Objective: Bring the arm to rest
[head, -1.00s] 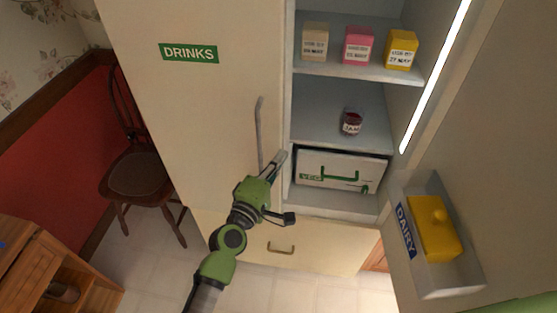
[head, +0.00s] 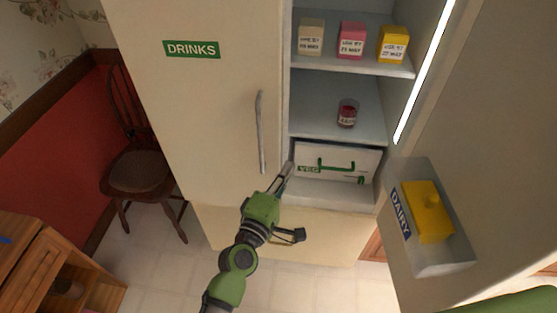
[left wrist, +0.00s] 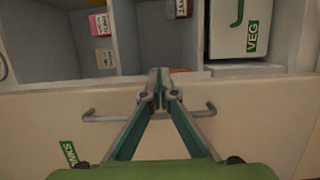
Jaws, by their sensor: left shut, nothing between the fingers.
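My left arm with its green gripper (head: 287,172) reaches up from the bottom of the head view, in front of the lower edge of the open fridge. The left wrist view shows the gripper (left wrist: 160,76) with its fingertips together and nothing between them. My right gripper is not in view.
The open fridge holds a white VEG drawer (head: 338,162), a jam jar (head: 347,113) and cartons (head: 352,40). The open door with a DAIRY bin (head: 440,258) stands right. The DRINKS door (head: 200,110) is shut. A chair (head: 140,172) stands left.

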